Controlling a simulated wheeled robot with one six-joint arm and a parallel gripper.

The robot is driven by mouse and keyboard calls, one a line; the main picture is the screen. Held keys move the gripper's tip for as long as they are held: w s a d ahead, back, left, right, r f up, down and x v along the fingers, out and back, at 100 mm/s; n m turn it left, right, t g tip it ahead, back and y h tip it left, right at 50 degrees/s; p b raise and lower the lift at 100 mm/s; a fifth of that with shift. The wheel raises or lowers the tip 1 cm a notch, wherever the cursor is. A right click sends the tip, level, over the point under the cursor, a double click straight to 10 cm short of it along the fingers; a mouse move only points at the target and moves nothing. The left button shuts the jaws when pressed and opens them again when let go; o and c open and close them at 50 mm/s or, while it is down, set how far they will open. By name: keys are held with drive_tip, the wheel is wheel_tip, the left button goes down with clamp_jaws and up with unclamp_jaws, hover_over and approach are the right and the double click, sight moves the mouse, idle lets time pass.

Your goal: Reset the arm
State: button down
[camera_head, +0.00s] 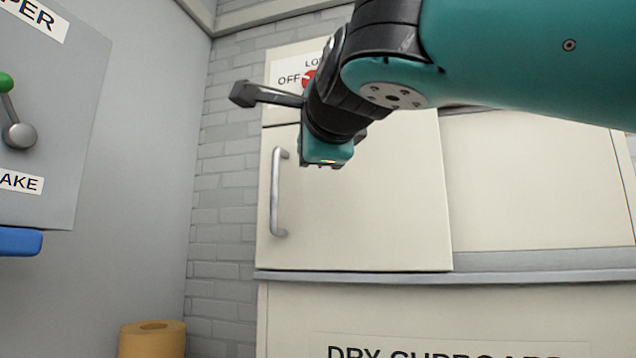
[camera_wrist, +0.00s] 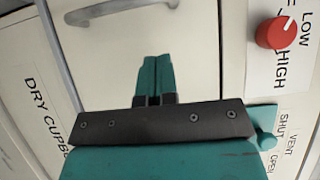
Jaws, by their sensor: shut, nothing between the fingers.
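My gripper (camera_head: 322,165) hangs at the end of my teal and black arm, in front of the cream cupboard door in the head view. In the wrist view my gripper (camera_wrist: 157,62) shows its two teal fingers pressed together, with nothing between them. The fingers point toward the door's face, apart from the handle as far as I can tell. My arm reaches in from the upper right of the head view.
The cupboard door (camera_head: 370,210) looks closed, with a metal handle (camera_head: 277,192) at its left. A red knob (camera_wrist: 276,33) sits on a LOW/HIGH panel. A grey panel (camera_head: 60,120) with a green-tipped lever (camera_head: 14,120) stands left. A tan roll (camera_head: 152,342) is below.

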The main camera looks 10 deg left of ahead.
drive_tip(key=b+v, duration=0.2)
drive_tip(key=v, duration=0.5)
drive_tip(key=w+d+f+n+g+h, duration=0.1)
drive_tip(key=w+d+f+n+g, duration=0.2)
drive_tip(key=f, duration=0.5)
drive_tip(key=d+f+n+g+h, duration=0.1)
drive_tip(key=d+f+n+g, duration=0.15)
drive_tip(key=f+n, duration=0.45)
drive_tip(key=w+d+f+n+g, duration=0.1)
drive_tip(key=w+d+f+n, duration=0.15)
drive_tip(key=f, duration=0.75)
drive_tip(key=s+d+f+n+g+h, duration=0.1)
drive_tip(key=s+d+f+n+g, duration=0.2)
drive_tip(key=s+d+f, duration=0.4)
drive_tip(key=s+d+f+n+g+h, duration=0.1)
drive_tip(key=s+d+f+n+g, duration=0.3)
drive_tip(key=s+f, duration=0.9)
wheel_tip(320, 180, down, 3)
drive_tip(key=d+g, duration=0.2)
drive_tip(key=shift+d, duration=0.35)
drive_tip(key=shift+s+r+g, duration=0.1)
drive_tip(key=shift+r+g, duration=0.05)
drive_tip(key=shift+g, duration=0.1)
